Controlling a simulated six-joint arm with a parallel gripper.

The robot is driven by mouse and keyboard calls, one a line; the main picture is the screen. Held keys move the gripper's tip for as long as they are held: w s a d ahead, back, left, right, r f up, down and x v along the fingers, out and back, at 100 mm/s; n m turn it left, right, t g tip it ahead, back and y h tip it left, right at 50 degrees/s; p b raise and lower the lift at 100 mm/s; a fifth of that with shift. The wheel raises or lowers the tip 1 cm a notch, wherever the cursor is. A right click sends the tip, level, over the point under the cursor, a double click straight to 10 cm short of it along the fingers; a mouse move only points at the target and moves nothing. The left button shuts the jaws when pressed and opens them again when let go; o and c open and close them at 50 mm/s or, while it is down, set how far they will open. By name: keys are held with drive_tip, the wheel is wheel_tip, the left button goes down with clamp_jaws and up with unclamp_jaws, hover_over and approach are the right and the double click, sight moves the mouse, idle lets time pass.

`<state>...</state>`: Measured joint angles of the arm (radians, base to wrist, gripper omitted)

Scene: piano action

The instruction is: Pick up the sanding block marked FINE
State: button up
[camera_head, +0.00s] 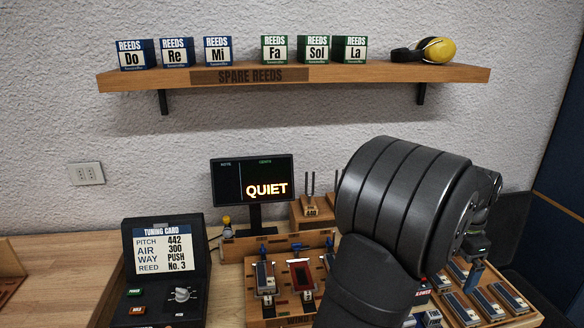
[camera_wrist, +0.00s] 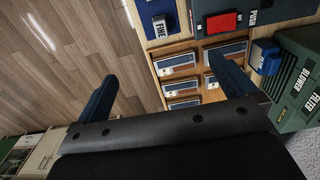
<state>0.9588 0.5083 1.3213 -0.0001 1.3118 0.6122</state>
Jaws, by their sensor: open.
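The block marked FINE (camera_wrist: 160,26) is in the wrist view at the top, left of centre. It has a white label with dark letters and a dark blue part above it. My gripper (camera_wrist: 162,86) shows there with its two blue fingers spread wide and nothing between them. The block lies beyond the fingertips, apart from them. In the head view my dark arm covers much of the right side of the bench, and only a little of my gripper shows at its right.
A red block (camera_wrist: 222,23) sits on a dark surface marked PUSH. A wooden tray (camera_wrist: 188,53) holds several blue-and-silver pieces. A green box marked FILTER BLOWER (camera_wrist: 293,85) stands at the right. Wood floor lies left of the bench. A screen reading QUIET (camera_head: 252,180) stands at the back.

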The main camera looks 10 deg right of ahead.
idle(0.3)
drive_tip(key=c, duration=1.1)
drive_tip(key=shift+a, duration=0.1)
drive_tip(key=a+f+h, duration=0.1)
drive_tip(key=a+h, duration=0.3)
drive_tip(key=a, duration=0.3)
hover_over(433, 314)
drive_tip(key=a, duration=0.3)
drive_tip(key=f, duration=1.1)
drive_tip(key=shift+w+d+f, duration=0.1)
drive_tip(key=shift+w+d, duration=0.05)
drive_tip(key=shift+d, duration=0.05)
drive_tip(key=shift+s+d+x, duration=0.1)
drive_tip(key=shift+x, duration=1.3)
drive_tip(key=shift+s+d+x, duration=0.1)
drive_tip(key=shift+d+x, duration=0.05)
drive_tip(key=shift+x, duration=1.25)
